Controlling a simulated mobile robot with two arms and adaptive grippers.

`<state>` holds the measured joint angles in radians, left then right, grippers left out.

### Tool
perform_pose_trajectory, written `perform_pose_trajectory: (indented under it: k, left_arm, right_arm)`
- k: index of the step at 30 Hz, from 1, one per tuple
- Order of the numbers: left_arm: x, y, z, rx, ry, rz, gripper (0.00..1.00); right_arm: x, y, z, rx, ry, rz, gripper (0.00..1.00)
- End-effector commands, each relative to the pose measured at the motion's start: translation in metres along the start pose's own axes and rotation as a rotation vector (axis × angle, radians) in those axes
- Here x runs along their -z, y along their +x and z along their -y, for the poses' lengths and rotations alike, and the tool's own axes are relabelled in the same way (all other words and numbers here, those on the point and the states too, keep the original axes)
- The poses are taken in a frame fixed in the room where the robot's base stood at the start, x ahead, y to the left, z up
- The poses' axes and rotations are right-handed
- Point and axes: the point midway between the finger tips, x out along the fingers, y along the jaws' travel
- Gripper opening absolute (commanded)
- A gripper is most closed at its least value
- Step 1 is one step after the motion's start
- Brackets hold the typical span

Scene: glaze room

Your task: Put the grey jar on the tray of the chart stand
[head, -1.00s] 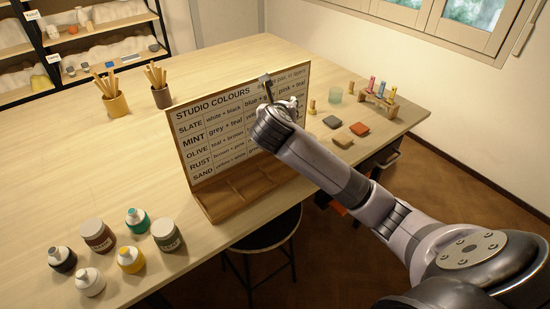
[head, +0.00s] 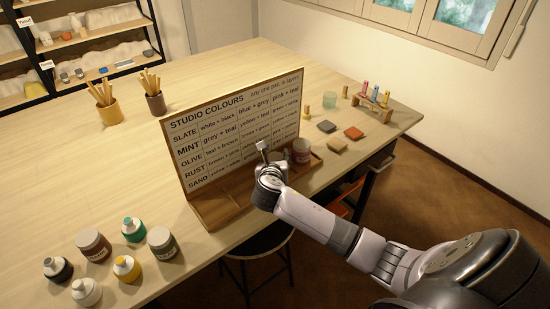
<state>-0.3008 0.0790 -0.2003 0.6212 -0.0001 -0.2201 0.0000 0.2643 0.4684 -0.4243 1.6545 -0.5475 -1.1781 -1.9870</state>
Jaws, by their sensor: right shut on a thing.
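The chart stand (head: 215,128) stands upright on the table, with a wooden tray (head: 215,212) along its foot. My right gripper (head: 266,158) is low in front of the chart, over the right part of the tray. It is shut on a greyish jar (head: 277,156), mostly hidden behind the gripper. I cannot tell whether this jar touches the tray. A pinkish jar with a pale label (head: 301,150) stands at the tray's right end, just right of the held jar. The tray's left part is empty. My left gripper is not in view.
Several jars, among them a yellow jar (head: 127,268) and a teal jar (head: 134,229), stand at the table's front left. Two tool pots stand at the back. Tiles and a small rack (head: 373,106) lie right of the chart. A black stool (head: 262,240) is below the edge.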

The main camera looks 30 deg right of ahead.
Motion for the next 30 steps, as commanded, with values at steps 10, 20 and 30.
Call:
perform_pose_trajectory:
  k: [10,20,30]
  left_arm:
    - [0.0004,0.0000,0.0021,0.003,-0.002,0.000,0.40]
    - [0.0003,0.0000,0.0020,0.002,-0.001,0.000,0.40]
    - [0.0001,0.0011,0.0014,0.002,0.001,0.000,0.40]
  right_arm:
    - [0.0016,0.0008,0.0000,0.001,0.001,0.000,0.48]
    - [0.0014,0.0008,0.0001,0.001,0.000,0.000,0.64]
    - [-0.0003,-0.0066,-0.0001,0.000,0.000,0.000,0.64]
